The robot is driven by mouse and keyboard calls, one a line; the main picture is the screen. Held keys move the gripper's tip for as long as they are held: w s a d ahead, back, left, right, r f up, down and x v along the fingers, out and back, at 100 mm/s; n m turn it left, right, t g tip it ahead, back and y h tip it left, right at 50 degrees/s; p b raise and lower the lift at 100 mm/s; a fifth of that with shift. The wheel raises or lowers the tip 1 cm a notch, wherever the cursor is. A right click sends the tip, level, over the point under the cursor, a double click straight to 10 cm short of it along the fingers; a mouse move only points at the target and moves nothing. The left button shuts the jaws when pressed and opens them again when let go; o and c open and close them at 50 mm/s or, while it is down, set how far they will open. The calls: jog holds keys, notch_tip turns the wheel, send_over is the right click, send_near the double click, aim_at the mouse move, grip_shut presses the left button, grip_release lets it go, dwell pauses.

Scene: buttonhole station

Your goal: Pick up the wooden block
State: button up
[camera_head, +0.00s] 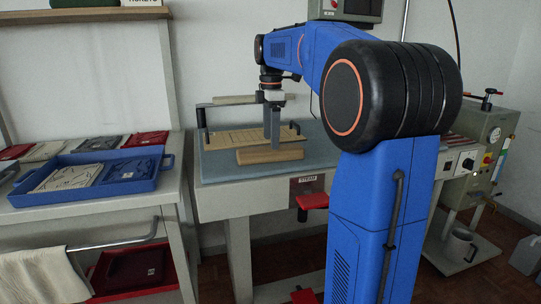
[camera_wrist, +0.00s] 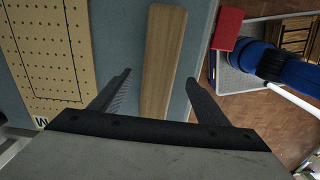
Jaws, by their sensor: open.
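The wooden block (camera_head: 270,154) is a long, light brown bar lying on the grey-blue padded table top (camera_head: 216,168), near its front edge. In the wrist view the block (camera_wrist: 163,62) runs lengthwise between the two spread fingers, with blue-grey pad showing on both sides of it. My gripper (camera_wrist: 158,82) is open and points down at the block. In the head view my gripper (camera_head: 273,143) is over the block, with a finger in front of part of it. I cannot tell how far the fingertips are above the pad.
A perforated tan board (camera_head: 232,139) lies behind the block, left of it in the wrist view (camera_wrist: 45,50). A handled bar (camera_head: 235,100) stands over the board. A red pedal-like part (camera_head: 312,201) juts out in front. A blue tray (camera_head: 150,184) sits on the left table.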

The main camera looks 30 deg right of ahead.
aim_at(271, 154)
jog(key=shift+w+f, duration=0.1)
jog(key=shift+f, duration=2.55)
jog(key=c, duration=1.5)
